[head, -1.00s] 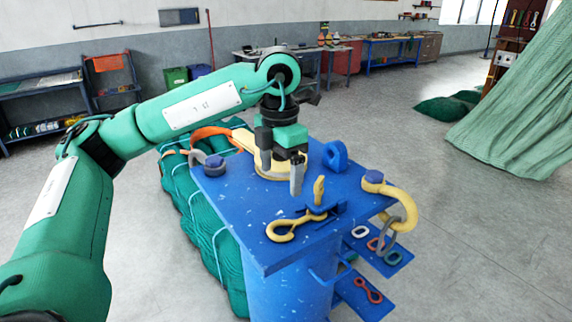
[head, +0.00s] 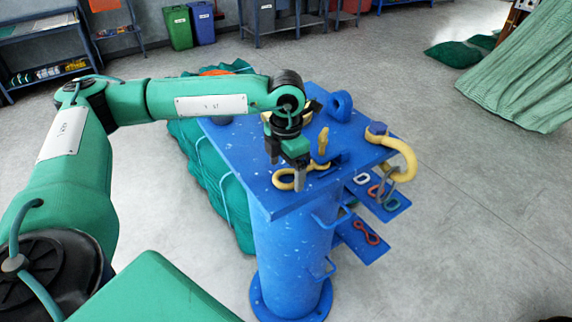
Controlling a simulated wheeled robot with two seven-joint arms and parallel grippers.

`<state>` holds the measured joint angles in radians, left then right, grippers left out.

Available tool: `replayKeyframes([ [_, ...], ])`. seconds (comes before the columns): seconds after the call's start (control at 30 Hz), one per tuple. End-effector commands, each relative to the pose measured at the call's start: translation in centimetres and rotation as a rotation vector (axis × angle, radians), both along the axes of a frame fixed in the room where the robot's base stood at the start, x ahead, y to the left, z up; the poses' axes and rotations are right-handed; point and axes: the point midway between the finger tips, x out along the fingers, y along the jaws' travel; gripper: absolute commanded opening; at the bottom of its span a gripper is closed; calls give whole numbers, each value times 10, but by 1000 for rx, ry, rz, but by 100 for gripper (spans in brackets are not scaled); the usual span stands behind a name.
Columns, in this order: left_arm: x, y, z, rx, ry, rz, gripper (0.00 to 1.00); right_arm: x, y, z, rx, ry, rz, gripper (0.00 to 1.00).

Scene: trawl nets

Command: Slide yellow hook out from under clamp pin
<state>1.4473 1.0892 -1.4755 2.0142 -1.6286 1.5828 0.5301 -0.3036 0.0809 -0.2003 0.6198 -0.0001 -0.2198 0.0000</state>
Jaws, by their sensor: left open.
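The yellow hook (head: 283,185) lies flat on the blue table top (head: 262,198) near its front edge. Its curved end is on the left, and its right end runs to the small blue clamp. The yellow clamp pin (head: 323,143) stands upright over that end, so the contact there is hard to see. My left gripper (head: 287,168) is open and points down, with its fingers above or beside the hook's curved part. One finger covers part of the hook. I cannot tell whether they touch. My right gripper is out of view.
A blue ring lug (head: 340,105) stands at the table's back. A larger yellow hook (head: 405,155) hangs over the right corner. Blue side shelves (head: 360,240) with small links stick out below. A green net bundle (head: 215,175) lies left of the blue pedestal (head: 290,255).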

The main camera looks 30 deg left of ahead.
Motion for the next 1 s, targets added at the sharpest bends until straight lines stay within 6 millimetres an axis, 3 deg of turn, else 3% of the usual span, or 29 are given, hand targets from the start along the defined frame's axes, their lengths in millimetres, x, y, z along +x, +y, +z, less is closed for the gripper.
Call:
replayKeyframes([
  [0.2,0,0,-12,0,0,-1,86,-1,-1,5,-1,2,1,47],
  [0.47,0,0,-13,0,-1,0,86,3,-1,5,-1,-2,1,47],
  [0.8,0,0,-13,0,0,0,22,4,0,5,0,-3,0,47],
  [1.0,1,0,-14,0,0,-1,21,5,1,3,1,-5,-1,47],
])
